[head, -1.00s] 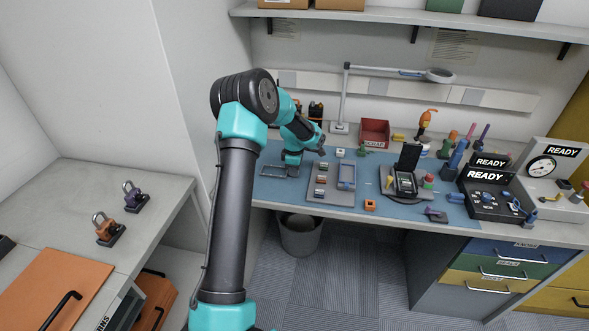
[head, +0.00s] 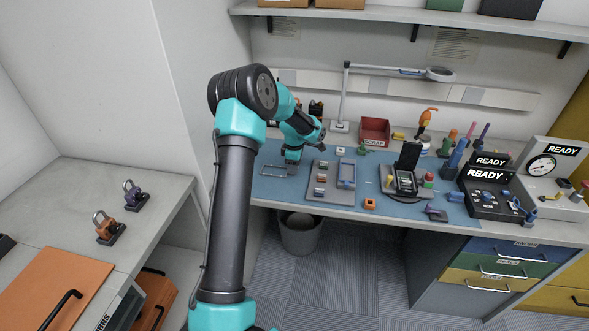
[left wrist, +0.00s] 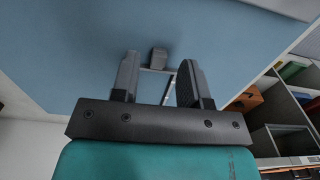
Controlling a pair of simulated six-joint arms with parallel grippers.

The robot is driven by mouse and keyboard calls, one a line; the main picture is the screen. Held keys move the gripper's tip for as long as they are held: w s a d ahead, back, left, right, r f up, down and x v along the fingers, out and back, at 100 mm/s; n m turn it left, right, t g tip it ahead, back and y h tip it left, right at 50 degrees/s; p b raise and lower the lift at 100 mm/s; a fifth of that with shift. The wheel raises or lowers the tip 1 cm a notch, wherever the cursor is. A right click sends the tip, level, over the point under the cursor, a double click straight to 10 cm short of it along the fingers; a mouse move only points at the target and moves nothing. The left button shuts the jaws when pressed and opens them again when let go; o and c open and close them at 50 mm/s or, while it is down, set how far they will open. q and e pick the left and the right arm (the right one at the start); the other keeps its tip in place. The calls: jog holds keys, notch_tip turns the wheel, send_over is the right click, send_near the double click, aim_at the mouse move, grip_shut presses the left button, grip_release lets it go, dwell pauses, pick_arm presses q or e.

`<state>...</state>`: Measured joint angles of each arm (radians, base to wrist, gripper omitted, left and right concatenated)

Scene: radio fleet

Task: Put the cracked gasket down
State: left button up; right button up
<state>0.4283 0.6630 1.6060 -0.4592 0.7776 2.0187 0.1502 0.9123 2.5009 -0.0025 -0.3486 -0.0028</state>
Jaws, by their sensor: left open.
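My left gripper (head: 292,168) points down low over the left end of the blue mat (head: 265,189). In the left wrist view its two dark fingers (left wrist: 159,72) are apart. A small grey block (left wrist: 158,57) shows beyond and between the fingertips, with a thin pale outline frame beside it; I cannot tell whether any finger touches them. The outline frame (head: 271,174) also shows on the mat in the head view. I cannot make out a cracked gasket for certain in either view. My right gripper is not in view.
A grey tray (head: 334,196) with small parts lies right of the gripper. A red scrap bin (head: 375,130) stands behind it. An opened radio (head: 405,181) sits on a dark stand farther right. A waste bin (head: 300,236) stands on the floor below.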

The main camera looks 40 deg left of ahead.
pick_arm(q)
notch_tip(320, 180, up, 11)
jog(key=shift+r, duration=0.15)
dwell(0.8)
